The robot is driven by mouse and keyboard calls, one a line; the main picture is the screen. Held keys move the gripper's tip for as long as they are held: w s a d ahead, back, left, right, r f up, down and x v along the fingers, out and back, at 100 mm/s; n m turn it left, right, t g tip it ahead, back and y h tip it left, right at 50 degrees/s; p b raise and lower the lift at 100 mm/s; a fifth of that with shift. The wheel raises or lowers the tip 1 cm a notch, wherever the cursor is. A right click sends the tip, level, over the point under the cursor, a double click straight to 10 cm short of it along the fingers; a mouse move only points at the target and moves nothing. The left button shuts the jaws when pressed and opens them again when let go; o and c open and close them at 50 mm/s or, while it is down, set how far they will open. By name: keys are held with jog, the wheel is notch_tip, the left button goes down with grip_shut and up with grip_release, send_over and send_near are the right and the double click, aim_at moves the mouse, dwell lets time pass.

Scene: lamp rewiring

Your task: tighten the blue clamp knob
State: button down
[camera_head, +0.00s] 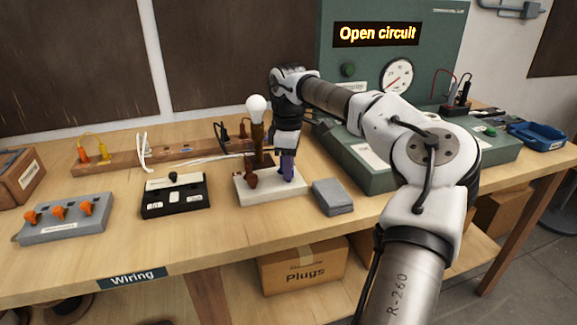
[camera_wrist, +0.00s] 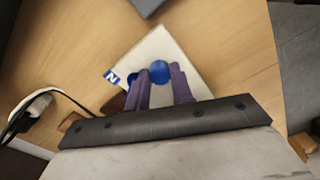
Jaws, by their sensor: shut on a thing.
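The blue clamp knob (camera_wrist: 159,72) shows in the wrist view between the tips of my gripper's purple fingers. My gripper (camera_head: 287,168) points down over the right part of the white lamp base (camera_head: 262,197) and is shut on the knob. In the head view the fingers hide the knob. Another small blue part (camera_wrist: 131,78) shows beside the left finger in the wrist view, near a blue "N" label (camera_wrist: 111,77). A dark red-brown knob (camera_head: 251,178) stands on the base to the left. The bulb (camera_head: 257,109) tops the brown lamp post behind.
A grey block (camera_head: 333,196) lies close right of the base. A black switch box (camera_head: 174,195) and a grey box with orange knobs (camera_head: 65,217) stand to the left. The green tester behind reads "Open circuit" (camera_head: 377,33). A wooden rail with plugs and cables runs behind.

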jog(key=shift+r, duration=0.1)
dwell(0.3)
jog(key=c, duration=1.5)
grip_release()
notch_tip(320, 180, up, 14)
